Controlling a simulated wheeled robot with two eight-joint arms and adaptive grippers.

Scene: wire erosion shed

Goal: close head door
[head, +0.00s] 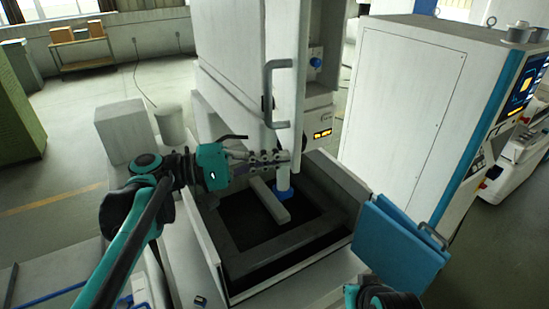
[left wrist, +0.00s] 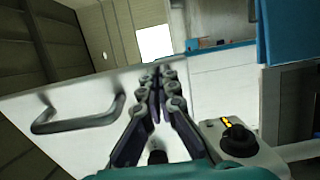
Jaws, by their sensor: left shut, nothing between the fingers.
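The head door (head: 283,30) is a tall white panel, seen steeply from the side, standing out from the white machine head. Its grey bar handle (head: 269,92) is upright in the head view. My left gripper (head: 287,158) is shut and empty, just below the handle and near the door's lower end. In the left wrist view the gripper (left wrist: 162,72) points across the white door panel (left wrist: 62,142), with the handle (left wrist: 78,118) to its left, apart from the fingers. I cannot tell whether the fingers touch the panel.
Below the head is an open work tank (head: 236,238) with a grey bar (head: 268,200) inside. A blue tank door (head: 400,250) stands open at the right. A tall white cabinet (head: 400,110) is behind it. A white box (head: 123,130) stands left of the machine.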

